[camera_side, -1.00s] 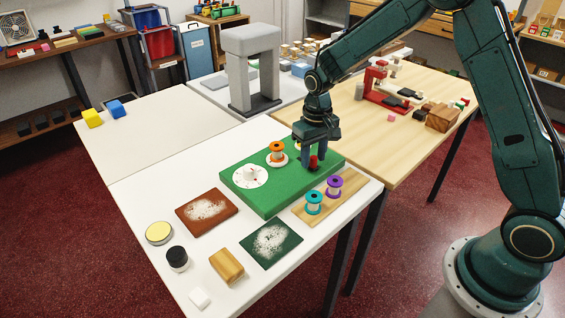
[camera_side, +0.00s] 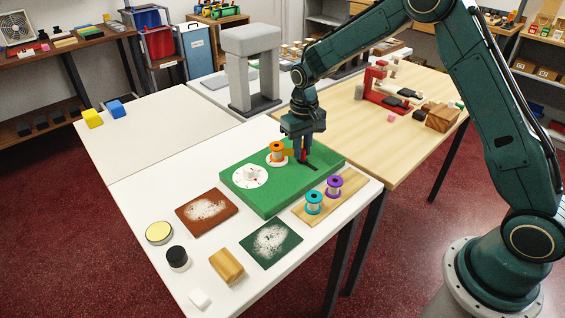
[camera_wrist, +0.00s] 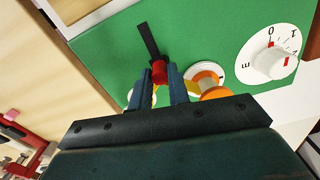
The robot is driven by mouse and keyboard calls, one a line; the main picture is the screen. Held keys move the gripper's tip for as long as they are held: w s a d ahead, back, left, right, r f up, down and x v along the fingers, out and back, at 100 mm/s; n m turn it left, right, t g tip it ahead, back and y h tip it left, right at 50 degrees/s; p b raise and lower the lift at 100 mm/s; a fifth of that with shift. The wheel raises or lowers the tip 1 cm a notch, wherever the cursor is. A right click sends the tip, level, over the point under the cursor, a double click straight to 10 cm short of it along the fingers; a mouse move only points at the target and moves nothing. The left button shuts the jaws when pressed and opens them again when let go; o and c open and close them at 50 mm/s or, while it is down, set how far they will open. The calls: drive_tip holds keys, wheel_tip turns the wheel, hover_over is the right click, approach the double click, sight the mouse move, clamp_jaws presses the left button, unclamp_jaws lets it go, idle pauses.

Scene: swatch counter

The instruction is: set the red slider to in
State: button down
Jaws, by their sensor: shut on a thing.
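The red slider (camera_wrist: 159,71) sits in a dark slot (camera_wrist: 148,40) on the green panel (camera_side: 263,200). In the wrist view it is between my fingertips, at the near end of the visible slot. My gripper (camera_wrist: 162,84) is shut on the red slider. In the side view my gripper (camera_side: 299,158) stands over the back part of the panel, and the fingers hide most of the slider. The bare dark slot (camera_side: 309,166) shows to the right of the fingers there. Any markings at the slot ends cannot be made out.
An orange spool (camera_side: 277,151) stands on the panel left of my fingers, close by. A white dial (camera_side: 251,176) is on the panel's left part. Teal (camera_side: 314,203) and purple (camera_side: 334,187) spools stand on a wooden board in front.

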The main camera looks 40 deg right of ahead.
drive_tip(key=shift+w, duration=0.35)
drive_tip(key=c, duration=1.3)
unclamp_jaws()
drive_tip(key=shift+s+r, duration=0.1)
drive_tip(key=shift+r, duration=0.1)
wheel_tip(320, 180, up, 14)
drive_tip(key=shift+f, duration=0.25)
drive_tip(key=shift+s+r, duration=0.1)
